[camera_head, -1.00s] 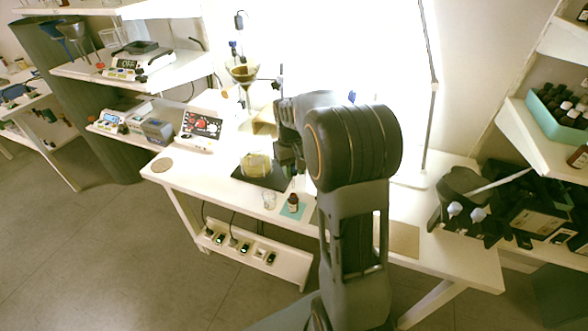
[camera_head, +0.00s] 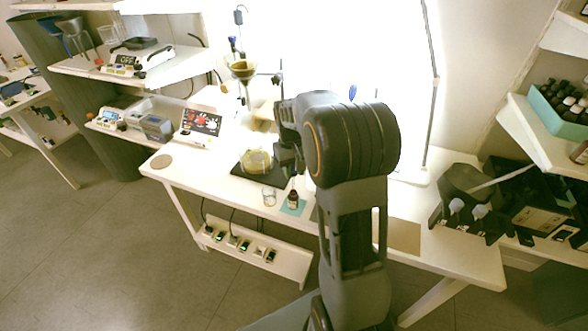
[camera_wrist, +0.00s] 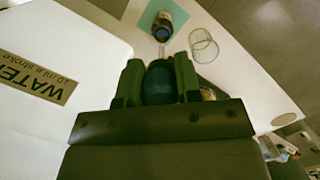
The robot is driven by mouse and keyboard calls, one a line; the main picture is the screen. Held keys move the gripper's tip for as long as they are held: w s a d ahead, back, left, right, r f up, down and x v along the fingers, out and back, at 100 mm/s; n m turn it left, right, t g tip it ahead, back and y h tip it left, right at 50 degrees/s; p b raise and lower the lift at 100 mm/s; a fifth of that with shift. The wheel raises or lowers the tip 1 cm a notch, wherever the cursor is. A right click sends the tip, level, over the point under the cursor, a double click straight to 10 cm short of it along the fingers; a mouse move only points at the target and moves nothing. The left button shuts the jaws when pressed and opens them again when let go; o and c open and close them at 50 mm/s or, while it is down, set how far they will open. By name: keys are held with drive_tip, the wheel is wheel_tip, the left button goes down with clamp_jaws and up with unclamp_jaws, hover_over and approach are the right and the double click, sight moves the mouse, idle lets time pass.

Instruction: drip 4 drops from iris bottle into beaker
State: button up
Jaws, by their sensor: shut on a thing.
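A small dark brown bottle (camera_head: 293,203) stands on a teal mat (camera_head: 302,212) near the front edge of the table. It also shows at the top of the wrist view (camera_wrist: 166,20). The clear glass beaker (camera_head: 269,197) stands just left of the mat, and in the wrist view (camera_wrist: 204,46) it is right of the bottle. My gripper (camera_wrist: 159,72) is shut on a dark rounded dropper top (camera_wrist: 159,86). A thin pale glass tube (camera_wrist: 162,50) runs from it toward the bottle. I cannot tell whether its tip is inside the bottle. The bottle's label is unreadable.
A round yellowish vessel (camera_head: 256,161) sits on a black plate (camera_head: 246,175) behind the beaker. A device with a red display (camera_head: 201,122) stands at the left. A "WATER" label (camera_wrist: 36,78) shows on a large white thing close by.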

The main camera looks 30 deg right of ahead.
drive_tip(key=shift+f, duration=0.2)
drive_tip(key=shift+c, duration=0.2)
drive_tip(key=shift+f+b, duration=2.4)
drive_tip(key=shift+f, duration=1.35)
drive_tip(key=o, duration=0.3)
drive_tip(key=shift+r, duration=0.1)
wheel_tip(320, 180, up, 9)
drive_tip(key=p, duration=0.7)
drive_tip(key=shift+f, duration=0.2)
idle(0.3)
